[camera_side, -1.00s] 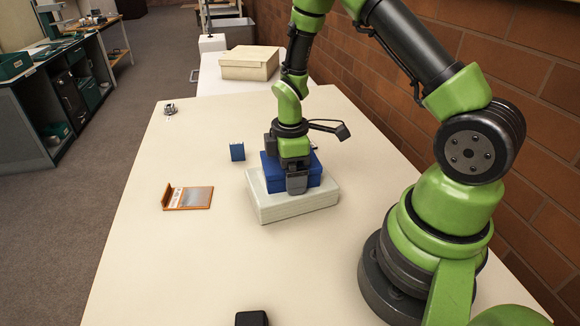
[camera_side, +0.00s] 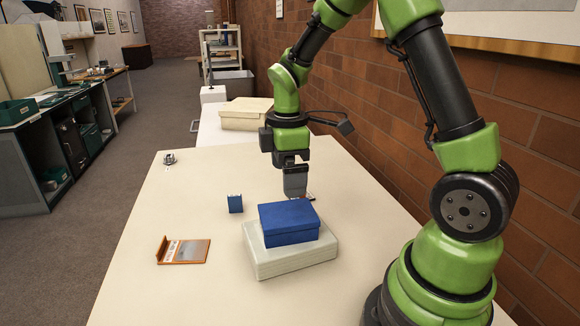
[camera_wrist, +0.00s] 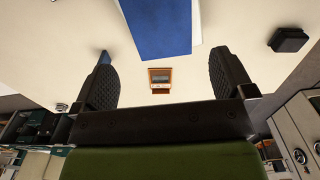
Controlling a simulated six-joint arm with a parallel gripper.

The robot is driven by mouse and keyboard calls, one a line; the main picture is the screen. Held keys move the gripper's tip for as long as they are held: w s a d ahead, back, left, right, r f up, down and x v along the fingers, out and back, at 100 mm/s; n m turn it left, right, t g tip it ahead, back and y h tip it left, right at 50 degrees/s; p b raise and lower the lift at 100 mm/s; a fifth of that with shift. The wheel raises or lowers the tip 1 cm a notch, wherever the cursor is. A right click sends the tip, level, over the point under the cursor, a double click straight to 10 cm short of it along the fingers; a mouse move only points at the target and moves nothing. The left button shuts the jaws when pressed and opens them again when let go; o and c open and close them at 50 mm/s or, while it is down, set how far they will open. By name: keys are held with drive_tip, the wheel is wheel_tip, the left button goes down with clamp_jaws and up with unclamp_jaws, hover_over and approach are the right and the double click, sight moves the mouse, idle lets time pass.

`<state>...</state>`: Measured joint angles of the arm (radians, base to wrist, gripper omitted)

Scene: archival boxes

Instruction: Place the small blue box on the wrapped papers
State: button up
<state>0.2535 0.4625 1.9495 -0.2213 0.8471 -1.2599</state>
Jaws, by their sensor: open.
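The small blue box (camera_side: 289,221), with a lid, rests flat on top of the wrapped papers (camera_side: 290,263), a pale grey-green block lying on the table. Part of the blue box (camera_wrist: 158,25) also shows at the top of the wrist view. My gripper (camera_side: 296,195) is above the box, towards its far side, and apart from it. In the wrist view its two dark fingers (camera_wrist: 168,82) are spread wide with nothing between them. The wrapped papers' far edge is hidden behind the box.
A small upright blue item (camera_side: 235,204) stands left of the stack. An orange-edged board (camera_side: 183,251) lies further left. A small metal object (camera_side: 169,158) is near the far left edge. A cream box (camera_side: 246,114) sits at the back. A brick wall bounds the right.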

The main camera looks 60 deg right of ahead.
drive_tip(key=s+a+r+m+t+y, duration=0.2)
drive_tip(key=s+a+r+m+t, duration=0.5)
drive_tip(key=s+a+r+m, duration=0.3)
drive_tip(key=s+r+m, duration=0.3)
drive_tip(key=r, duration=0.1)
drive_tip(key=shift+s, duration=0.4)
